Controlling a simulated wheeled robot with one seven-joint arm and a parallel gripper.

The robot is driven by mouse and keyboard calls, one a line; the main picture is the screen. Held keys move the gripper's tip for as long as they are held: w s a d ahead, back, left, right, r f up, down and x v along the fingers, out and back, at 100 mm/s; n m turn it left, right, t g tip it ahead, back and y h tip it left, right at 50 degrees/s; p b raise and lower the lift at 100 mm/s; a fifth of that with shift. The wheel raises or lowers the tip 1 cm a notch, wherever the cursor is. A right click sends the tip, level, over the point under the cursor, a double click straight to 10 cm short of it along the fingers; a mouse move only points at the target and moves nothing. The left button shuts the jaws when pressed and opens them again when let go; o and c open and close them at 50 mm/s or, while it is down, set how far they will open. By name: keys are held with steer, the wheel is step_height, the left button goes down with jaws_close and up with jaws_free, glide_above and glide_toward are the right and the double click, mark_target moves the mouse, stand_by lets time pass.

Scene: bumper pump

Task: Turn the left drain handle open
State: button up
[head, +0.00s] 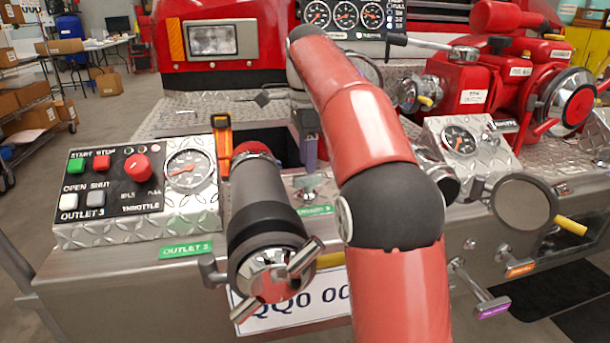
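I cannot tell for sure which part is the left drain handle. A yellow handle (330,260) shows in part below the left outlet (270,215), beside my red arm, which hides its right side. A second yellow handle (571,225) sticks out below the round cap at the right. My arm rises from the bottom, bends at a black elbow and reaches up to the left. Its far end drops down behind the left outlet, where what seems to be my gripper (306,120) shows small and dark. Its fingers are not clear, and I see nothing held.
A control box (120,190) with buttons and a gauge stands at the left. An orange lever (222,135) and a purple one (311,152) stand behind the outlet. Pull handles with orange (520,269) and purple (492,308) tags jut out at the lower right. Red machinery fills the upper right.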

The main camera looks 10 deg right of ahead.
mark_target(308, 183)
step_height(308, 183, down, 4)
steer(key=shift+f+b, duration=0.15)
steer(key=shift+b, duration=0.4)
jaws_close()
